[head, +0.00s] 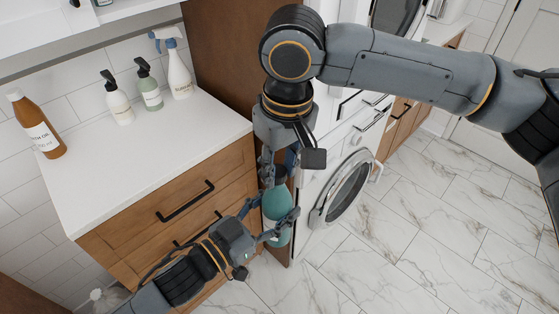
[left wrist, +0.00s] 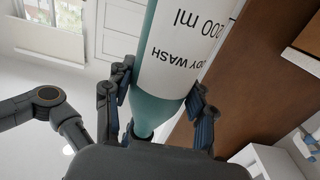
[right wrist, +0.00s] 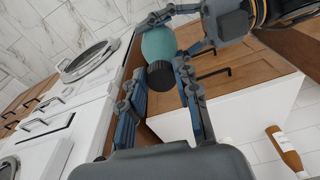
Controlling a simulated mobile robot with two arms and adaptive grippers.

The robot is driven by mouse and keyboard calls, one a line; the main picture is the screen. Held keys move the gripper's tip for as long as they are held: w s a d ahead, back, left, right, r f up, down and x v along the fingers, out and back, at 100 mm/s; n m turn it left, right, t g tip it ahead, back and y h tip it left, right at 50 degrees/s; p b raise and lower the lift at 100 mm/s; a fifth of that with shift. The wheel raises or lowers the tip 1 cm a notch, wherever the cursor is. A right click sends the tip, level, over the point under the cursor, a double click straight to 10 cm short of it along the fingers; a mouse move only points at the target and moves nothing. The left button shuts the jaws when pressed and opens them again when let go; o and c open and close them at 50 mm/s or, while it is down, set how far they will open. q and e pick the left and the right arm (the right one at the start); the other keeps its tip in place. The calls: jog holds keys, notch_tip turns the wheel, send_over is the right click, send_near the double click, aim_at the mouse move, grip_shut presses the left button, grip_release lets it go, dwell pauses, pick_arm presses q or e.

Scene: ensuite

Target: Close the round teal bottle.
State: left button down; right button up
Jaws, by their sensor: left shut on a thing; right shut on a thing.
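The round teal bottle (head: 277,203) is held roughly upright in the air in front of the wooden cabinet. My left gripper (head: 276,222) is shut around its body; the left wrist view shows the fingers on both sides of the bottle (left wrist: 158,105) near its shoulder and white label. My right gripper (head: 279,168) points down from above the bottle. In the right wrist view its fingers are shut on a black ribbed cap (right wrist: 161,76), in line with the bottle (right wrist: 158,44) at its neck end. I cannot tell whether the cap's thread is engaged.
A white countertop (head: 150,150) holds a brown bottle (head: 38,130), two pump bottles (head: 118,98) (head: 149,86) and a spray bottle (head: 177,70). A washing machine (head: 345,185) stands right of the bottle. The marble floor (head: 430,220) is clear.

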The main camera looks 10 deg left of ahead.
jog(key=shift+f, duration=0.25)
jog(key=shift+f, duration=0.55)
dwell(0.4)
jog(key=m, duration=0.6)
jog(key=shift+s+a+m+h, duration=0.15)
jog(key=shift+a+m+h, duration=0.15)
jog(key=shift+m, duration=0.1)
jog(key=m, duration=0.6)
jog(key=shift+a+h, duration=0.25)
jog(key=shift+h, duration=0.05)
jog(key=m, duration=0.7)
jog(key=shift+w+a+h, duration=0.15)
jog(key=shift+w+h, duration=0.05)
jog(key=shift+h, duration=0.1)
jog(key=m, duration=0.6)
jog(key=shift+w+g, duration=0.25)
jog(key=shift+g, duration=0.15)
